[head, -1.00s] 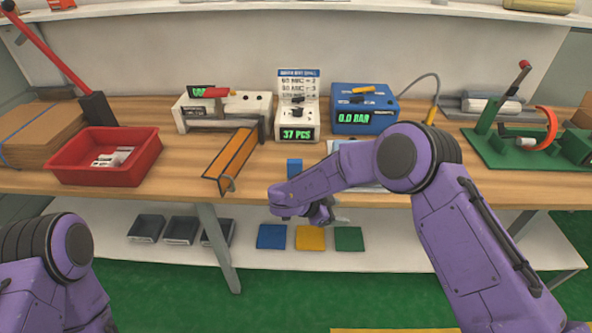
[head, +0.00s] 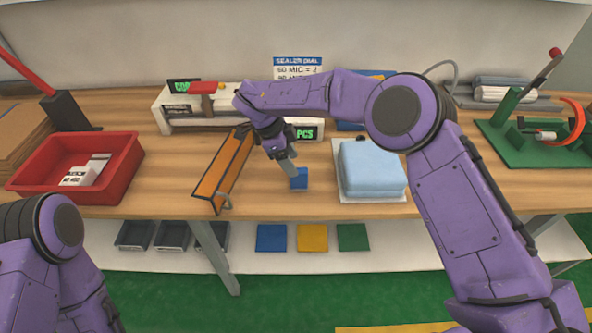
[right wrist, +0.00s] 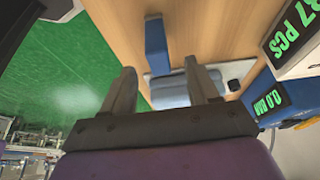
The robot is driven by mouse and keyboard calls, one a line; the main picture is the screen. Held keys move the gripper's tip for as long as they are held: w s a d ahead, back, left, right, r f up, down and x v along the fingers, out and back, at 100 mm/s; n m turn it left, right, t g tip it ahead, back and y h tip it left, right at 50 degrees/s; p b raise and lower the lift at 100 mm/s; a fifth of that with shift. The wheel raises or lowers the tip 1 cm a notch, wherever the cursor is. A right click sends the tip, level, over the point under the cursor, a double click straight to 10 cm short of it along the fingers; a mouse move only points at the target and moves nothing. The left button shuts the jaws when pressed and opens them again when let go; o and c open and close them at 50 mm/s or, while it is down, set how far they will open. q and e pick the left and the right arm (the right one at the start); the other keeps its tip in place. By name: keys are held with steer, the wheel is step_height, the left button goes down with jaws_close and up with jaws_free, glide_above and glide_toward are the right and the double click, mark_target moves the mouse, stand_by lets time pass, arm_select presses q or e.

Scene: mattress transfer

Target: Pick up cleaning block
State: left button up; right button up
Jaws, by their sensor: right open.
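The cleaning block, a small blue block (head: 299,181), stands on the wooden table near its front edge. My right gripper (head: 288,165) is right above and behind it in the head view, pointing down. In the right wrist view the blue block (right wrist: 156,45) shows beyond the two spread fingers (right wrist: 162,84), with nothing between them. The gripper is open; I cannot tell whether a finger touches the block. My left arm shows at the lower left, but its gripper is out of view.
A light blue mattress (head: 371,167) lies on a white plate to the right. An orange bar tool (head: 223,170) lies left of the block, beside a red bin (head: 112,158). Behind stand the sealer (head: 172,100) and a counter display (head: 309,131). A shelf below holds coloured pads.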

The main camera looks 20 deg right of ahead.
mark_target(302, 179)
steer(key=p+x, duration=0.3)
steer(key=x, duration=0.4)
steer(key=shift+s+d+f, duration=0.1)
steer(key=shift+f, duration=0.3)
steer(key=shift+s+d+f, duration=0.1)
steer(key=shift+d+f, duration=0.1)
steer(key=shift+f, duration=0.2)
jaws_close()
